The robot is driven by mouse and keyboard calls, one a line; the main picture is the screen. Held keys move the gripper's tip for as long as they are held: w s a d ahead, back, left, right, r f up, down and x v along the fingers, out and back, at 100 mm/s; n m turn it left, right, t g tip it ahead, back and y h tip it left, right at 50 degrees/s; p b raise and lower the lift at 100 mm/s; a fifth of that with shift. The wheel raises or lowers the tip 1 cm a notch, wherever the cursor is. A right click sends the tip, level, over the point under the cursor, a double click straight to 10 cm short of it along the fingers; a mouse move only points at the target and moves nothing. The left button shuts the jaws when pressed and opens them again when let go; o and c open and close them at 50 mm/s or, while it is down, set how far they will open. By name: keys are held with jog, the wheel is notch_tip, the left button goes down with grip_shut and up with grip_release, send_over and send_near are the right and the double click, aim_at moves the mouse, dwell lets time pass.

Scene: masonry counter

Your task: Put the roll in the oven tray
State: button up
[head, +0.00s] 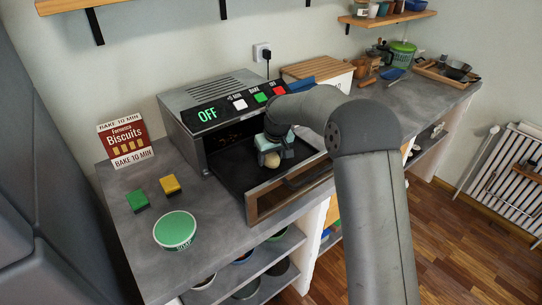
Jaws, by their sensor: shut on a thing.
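The oven (225,106) stands on the grey counter with its display reading OFF. Its door (290,191) is folded down at the front. The dark oven tray (237,179) sits pulled out in front of the oven opening. My gripper (271,158) is over the tray, shut on the pale round roll (272,161). The roll is low over the tray; I cannot tell whether it touches it. My arm hides the right part of the oven and tray.
A biscuits box (126,141), a green block (138,201), a yellow block (170,184) and a green-topped round tub (175,230) stand on the counter (207,217) left of the oven. Pots and a wooden tray (444,75) are at the far right. Shelves hang above.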

aim_at(276, 165)
jog(key=shift+f, duration=0.2)
jog(key=o, duration=1)
jog(key=shift+r, duration=0.1)
jog(key=b+v, duration=0.2)
jog(key=v, duration=1)
jog(key=shift+r, duration=0.15)
